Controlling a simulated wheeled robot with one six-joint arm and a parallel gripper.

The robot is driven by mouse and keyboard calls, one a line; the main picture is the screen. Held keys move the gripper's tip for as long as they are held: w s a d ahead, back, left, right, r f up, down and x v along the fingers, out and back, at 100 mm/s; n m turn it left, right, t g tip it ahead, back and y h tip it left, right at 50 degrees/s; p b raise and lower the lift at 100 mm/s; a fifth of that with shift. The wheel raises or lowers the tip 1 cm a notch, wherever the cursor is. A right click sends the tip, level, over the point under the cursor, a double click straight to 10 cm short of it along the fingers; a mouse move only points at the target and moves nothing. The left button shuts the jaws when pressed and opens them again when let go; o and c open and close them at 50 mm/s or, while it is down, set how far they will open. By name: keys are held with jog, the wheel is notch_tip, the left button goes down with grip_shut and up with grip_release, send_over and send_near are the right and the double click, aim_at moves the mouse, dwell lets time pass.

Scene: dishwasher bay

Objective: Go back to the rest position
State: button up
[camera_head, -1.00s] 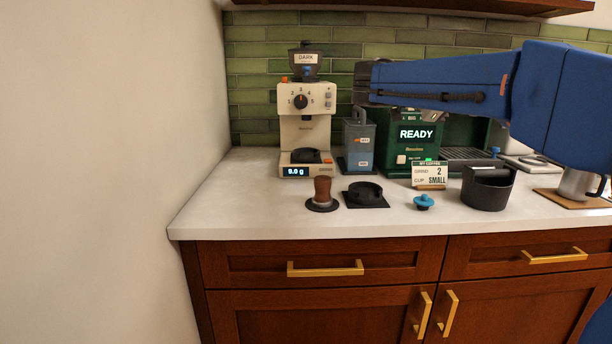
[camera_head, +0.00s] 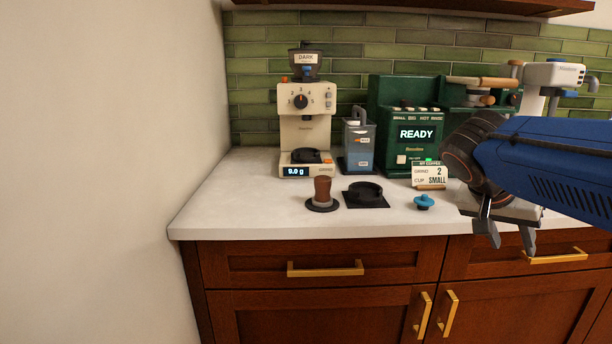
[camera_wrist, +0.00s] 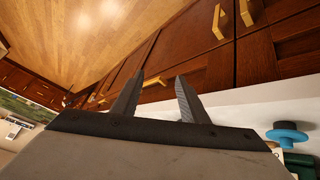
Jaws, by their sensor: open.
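My gripper (camera_head: 508,238) is at the right in the head view, in front of the counter's front edge with its fingers pointing down. Its two fingers stand apart with nothing between them. In the wrist view my gripper (camera_wrist: 155,95) also shows open and empty, with cabinet fronts and the wooden floor behind it. My blue arm reaches in from the right edge and hides part of the counter's right side.
The counter (camera_head: 255,205) holds a cream grinder (camera_head: 304,130), a green coffee machine (camera_head: 400,155), a grey-blue container (camera_head: 358,150), a tamper (camera_head: 322,190), a black holder (camera_head: 365,196), a blue knobbed piece (camera_head: 424,202) and an order card (camera_head: 429,174). A wall (camera_head: 110,170) bounds the left.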

jog(key=s+a+f+n+t+y, duration=0.1)
jog(key=s+a+f+n+y, duration=0.2)
jog(key=s+a+f+n, duration=0.2)
jog(key=s+a+f+n+t+y, duration=0.1)
jog(key=s+a+f+n+y, duration=0.3)
jog(key=f, duration=0.7)
jog(key=s+a, duration=0.1)
jog(key=s, duration=0.1)
jog(key=shift+s+a+n, duration=0.3)
jog(key=shift+a+n, duration=0.1)
